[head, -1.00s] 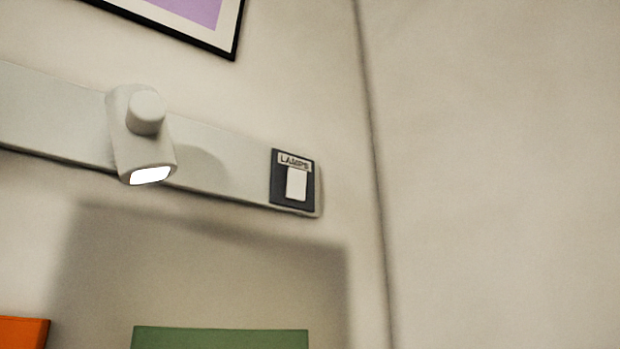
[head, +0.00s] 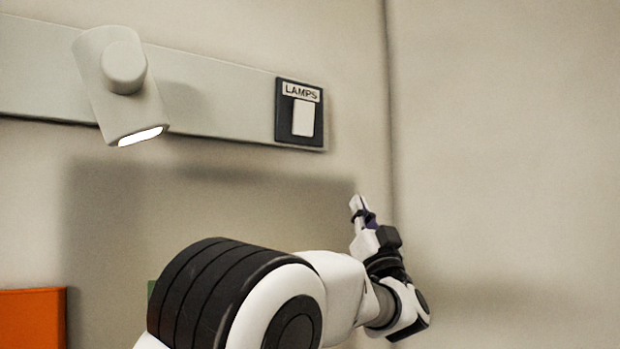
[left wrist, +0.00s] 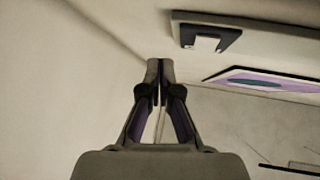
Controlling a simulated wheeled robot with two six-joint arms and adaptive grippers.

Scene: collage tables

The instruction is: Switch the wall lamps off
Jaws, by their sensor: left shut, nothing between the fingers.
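The lamp switch (head: 303,117) is a white rocker on a dark plate labelled "LAMPS", at the right end of a pale wall rail. One wall lamp (head: 120,85) hangs on the rail to its left, and its lower opening glows white. My left gripper (head: 356,202) is shut and empty, pointing up, below and to the right of the switch and apart from it. In the left wrist view the shut fingertips (left wrist: 160,62) are left of the dark switch plate (left wrist: 205,38). My right gripper is not in view.
The pale rail (head: 220,95) runs along the wall, which meets another wall at a corner just right of the switch. An orange panel (head: 30,318) is at the lower left. A framed picture (left wrist: 265,80) shows in the left wrist view. The right wall is bare.

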